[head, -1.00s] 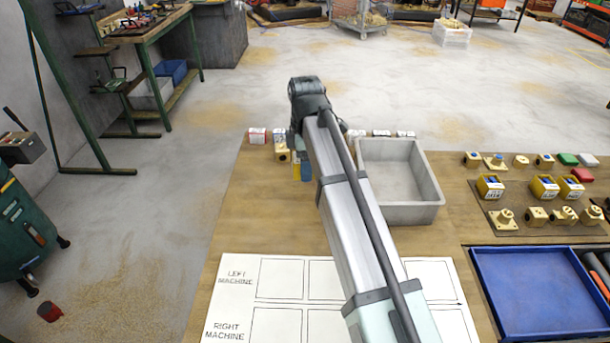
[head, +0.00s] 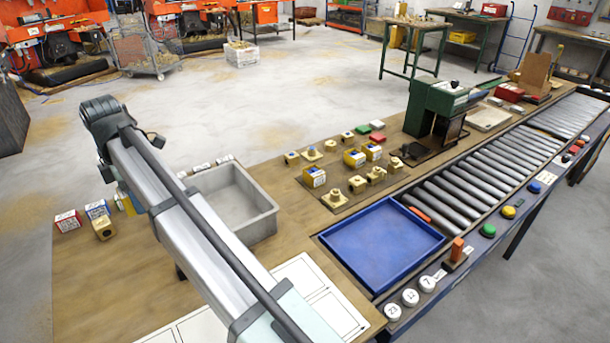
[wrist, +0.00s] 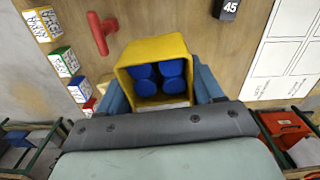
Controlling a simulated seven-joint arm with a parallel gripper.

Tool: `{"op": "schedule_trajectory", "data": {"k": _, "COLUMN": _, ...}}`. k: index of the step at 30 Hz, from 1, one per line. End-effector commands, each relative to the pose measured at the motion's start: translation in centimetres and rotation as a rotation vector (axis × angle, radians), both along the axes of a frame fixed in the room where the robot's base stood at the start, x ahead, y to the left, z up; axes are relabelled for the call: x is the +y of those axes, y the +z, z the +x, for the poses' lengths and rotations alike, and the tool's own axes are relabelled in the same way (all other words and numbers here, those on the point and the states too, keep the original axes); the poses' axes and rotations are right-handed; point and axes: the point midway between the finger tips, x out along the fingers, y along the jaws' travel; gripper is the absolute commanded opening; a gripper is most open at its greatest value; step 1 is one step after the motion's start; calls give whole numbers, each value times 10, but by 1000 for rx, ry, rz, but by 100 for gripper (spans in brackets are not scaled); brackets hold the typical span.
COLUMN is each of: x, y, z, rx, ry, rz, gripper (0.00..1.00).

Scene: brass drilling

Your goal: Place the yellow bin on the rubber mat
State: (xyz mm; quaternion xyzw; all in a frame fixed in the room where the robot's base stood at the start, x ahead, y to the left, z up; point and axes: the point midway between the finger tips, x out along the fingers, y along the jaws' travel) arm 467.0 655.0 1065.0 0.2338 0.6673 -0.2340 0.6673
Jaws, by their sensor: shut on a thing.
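The yellow bin (wrist: 150,50) is in the wrist view with several blue round pieces (wrist: 158,77) inside. My gripper (wrist: 162,88) has its blue fingers on either side of the bin and is shut on it. The wooden table shows beyond the bin; I cannot tell its height above it. In the head view my arm hides most of the gripper and bin. A brown mat (head: 334,197), apparently the rubber mat, lies right of the grey tray.
The grey tray (head: 262,222) and blue tray (head: 382,243) flank the mat's near side. A green machine (head: 432,108) stands beyond it, and a roller conveyor (head: 485,180) runs to the right. Labelled boxes (head: 68,221) and a red T-shaped piece (wrist: 101,34) are near the gripper.

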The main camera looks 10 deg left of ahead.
Motion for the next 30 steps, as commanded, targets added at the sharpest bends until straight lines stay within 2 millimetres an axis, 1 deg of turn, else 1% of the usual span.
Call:
{"op": "schedule_trajectory", "data": {"k": 1, "x": -3, "y": 1, "z": 16, "rx": 0, "ry": -7, "rz": 0, "gripper": 34}}
{"op": "schedule_trajectory", "data": {"k": 2, "x": -5, "y": 1, "z": 24, "rx": 0, "ry": -8, "rz": 0, "gripper": 34}}
{"op": "schedule_trajectory", "data": {"k": 3, "x": -9, "y": 1, "z": 36, "rx": 0, "ry": -11, "rz": 0, "gripper": 34}}
{"op": "schedule_trajectory", "data": {"k": 5, "x": -15, "y": 2, "z": 56, "rx": 0, "ry": -15, "rz": 0, "gripper": 34}}
{"op": "schedule_trajectory", "data": {"k": 9, "x": -35, "y": 2, "z": 106, "rx": 0, "ry": -26, "rz": 0, "gripper": 34}}
{"op": "schedule_trajectory", "data": {"k": 11, "x": -45, "y": 3, "z": 128, "rx": 0, "ry": -29, "rz": 0, "gripper": 34}}
{"op": "schedule_trajectory", "data": {"k": 12, "x": -52, "y": 3, "z": 143, "rx": -1, "ry": -32, "rz": 1, "gripper": 34}}
{"op": "schedule_trajectory", "data": {"k": 14, "x": -63, "y": 3, "z": 164, "rx": -1, "ry": -36, "rz": 1, "gripper": 34}}
{"op": "schedule_trajectory", "data": {"k": 18, "x": -91, "y": 3, "z": 213, "rx": -1, "ry": -46, "rz": 1, "gripper": 34}}
{"op": "schedule_trajectory", "data": {"k": 23, "x": -128, "y": 3, "z": 267, "rx": 0, "ry": -56, "rz": 0, "gripper": 34}}
{"op": "schedule_trajectory", "data": {"k": 24, "x": -138, "y": 3, "z": 281, "rx": 0, "ry": -59, "rz": 0, "gripper": 34}}
{"op": "schedule_trajectory", "data": {"k": 29, "x": -181, "y": 3, "z": 332, "rx": 0, "ry": -69, "rz": 0, "gripper": 34}}
{"op": "schedule_trajectory", "data": {"k": 30, "x": -193, "y": 3, "z": 345, "rx": 0, "ry": -73, "rz": 0, "gripper": 34}}
